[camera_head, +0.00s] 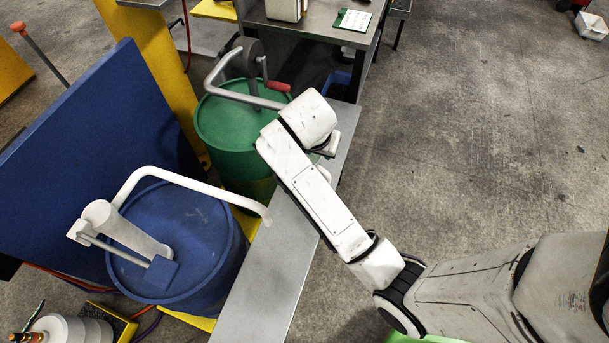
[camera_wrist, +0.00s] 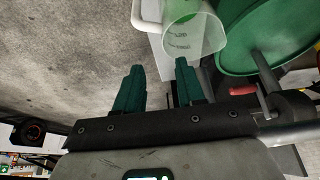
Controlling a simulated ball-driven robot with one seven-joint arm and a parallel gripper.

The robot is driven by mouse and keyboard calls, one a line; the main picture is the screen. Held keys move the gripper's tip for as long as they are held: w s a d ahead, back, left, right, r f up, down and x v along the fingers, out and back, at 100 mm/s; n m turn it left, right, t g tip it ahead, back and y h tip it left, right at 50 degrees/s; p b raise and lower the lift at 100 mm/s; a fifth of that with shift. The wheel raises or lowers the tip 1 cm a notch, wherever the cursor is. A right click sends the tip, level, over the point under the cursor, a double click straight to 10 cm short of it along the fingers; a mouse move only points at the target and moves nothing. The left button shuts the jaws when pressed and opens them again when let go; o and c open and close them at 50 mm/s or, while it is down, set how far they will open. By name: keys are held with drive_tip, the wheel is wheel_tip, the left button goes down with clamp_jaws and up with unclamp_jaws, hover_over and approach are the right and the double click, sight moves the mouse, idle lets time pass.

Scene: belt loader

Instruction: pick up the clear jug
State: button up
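The clear jug (camera_wrist: 198,38) shows at the top of the wrist view, with printed marks on its wall and green showing inside or through it. A white loop (camera_wrist: 141,22), which looks like its handle, is on its left side. My gripper (camera_wrist: 158,72) has two dark green fingers spread apart with nothing between them. The jug lies beyond the fingertips, closer to the right finger; I cannot tell whether they touch. In the head view my arm reaches over the grey bench (camera_head: 269,267), and my wrist and forearm hide the fingers and most or all of the jug.
A green drum (camera_head: 222,133) with a crank pump and red grip (camera_head: 278,87) stands left of my wrist. A blue drum (camera_head: 200,262) with a white pump and curved spout (camera_head: 187,181) is nearer. A blue panel (camera_head: 85,150) stands behind. Open floor (camera_head: 500,130) lies right.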

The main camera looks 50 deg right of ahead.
drive_tip(key=shift+w+a+p+x, duration=0.1)
drive_tip(key=shift+p+x, duration=0.05)
drive_tip(key=shift+x, duration=1.25)
drive_tip(key=shift+w+a+p+x, duration=0.1)
drive_tip(key=shift+x, duration=1.3)
drive_tip(key=shift+w+a+p+x, duration=0.1)
drive_tip(key=shift+w+p+x, duration=0.05)
drive_tip(key=shift+x, duration=1.2)
clamp_jaws()
